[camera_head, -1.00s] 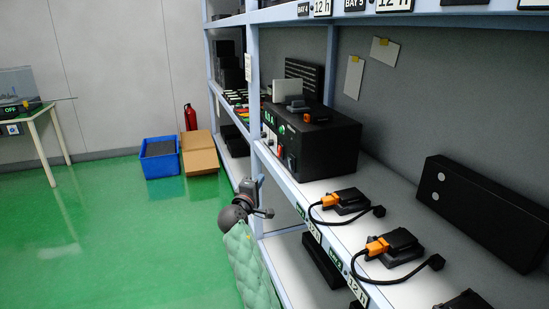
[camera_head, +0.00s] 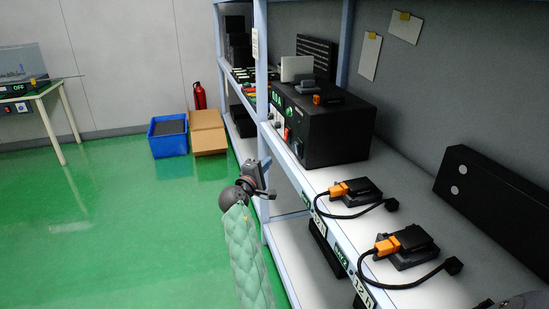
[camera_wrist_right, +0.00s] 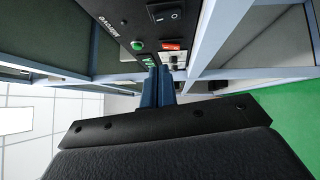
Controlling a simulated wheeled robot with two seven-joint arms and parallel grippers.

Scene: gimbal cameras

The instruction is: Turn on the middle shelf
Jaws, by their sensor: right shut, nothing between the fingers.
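The middle shelf (camera_head: 345,195) is a pale board on the blue-framed rack. A black power box (camera_head: 325,125) stands on it, with a lit green display and a red switch on its front. In the right wrist view its panel shows a black rocker switch (camera_wrist_right: 165,14), a green button (camera_wrist_right: 137,45) and a red switch (camera_wrist_right: 173,46). My right gripper (camera_head: 266,177) is shut and empty, in front of the rack and apart from the box in the head view. Its fingers (camera_wrist_right: 157,84) point towards the panel. My left gripper is out of view.
Black devices with orange plugs (camera_head: 345,188) and cables lie on the shelf near the right. A blue bin (camera_head: 168,138), a cardboard box (camera_head: 208,135) and a red extinguisher (camera_head: 199,96) stand on the floor at the back.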

